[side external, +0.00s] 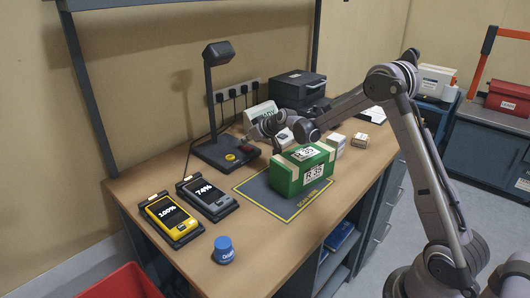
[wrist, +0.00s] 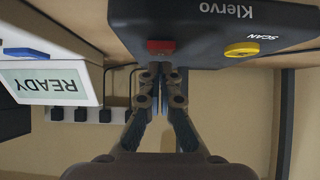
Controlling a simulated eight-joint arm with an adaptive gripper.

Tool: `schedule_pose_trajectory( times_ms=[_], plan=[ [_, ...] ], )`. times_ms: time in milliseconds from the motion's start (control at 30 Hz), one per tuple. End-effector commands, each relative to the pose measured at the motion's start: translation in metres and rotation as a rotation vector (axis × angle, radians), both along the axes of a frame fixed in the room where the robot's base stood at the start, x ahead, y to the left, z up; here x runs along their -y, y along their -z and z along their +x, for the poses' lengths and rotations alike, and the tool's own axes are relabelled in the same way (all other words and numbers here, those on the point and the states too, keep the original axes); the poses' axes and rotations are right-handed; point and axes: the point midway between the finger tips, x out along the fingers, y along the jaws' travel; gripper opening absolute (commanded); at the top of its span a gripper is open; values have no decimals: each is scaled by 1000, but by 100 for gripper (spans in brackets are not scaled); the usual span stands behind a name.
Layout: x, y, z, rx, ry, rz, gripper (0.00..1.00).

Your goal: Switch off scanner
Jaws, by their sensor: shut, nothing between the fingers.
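The scanner (side external: 212,148) is a dark stand with a flat base, a tall post and a boxy head on the left half of the bench. Its base fills the top of the wrist view (wrist: 220,22), upside down, marked "Klervo". A red switch (wrist: 161,46) and a round yellow button (wrist: 242,49) marked "SCAN" sit on the base edge. My gripper (wrist: 160,70) is shut and empty, its fingertips right by the red switch. I cannot tell whether they touch it. In the side view my gripper (side external: 256,136) is beside the base, partly hidden by my arm.
Yellow (side external: 170,218) and grey (side external: 208,199) handhelds sit in cradles at left. A white box reads "READY" (wrist: 50,82). A blue round item (side external: 224,249) is near the front.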

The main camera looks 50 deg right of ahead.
Motion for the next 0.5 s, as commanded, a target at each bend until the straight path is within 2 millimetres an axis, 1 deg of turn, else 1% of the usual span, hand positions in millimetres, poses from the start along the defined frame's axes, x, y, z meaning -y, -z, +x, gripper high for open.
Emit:
schedule_pose_trajectory(
  times_ms=[367,500],
  plan=[
    [0,-2,1,0,0,0,0],
    [0,-12,2,1,0,0,0]
  ],
)
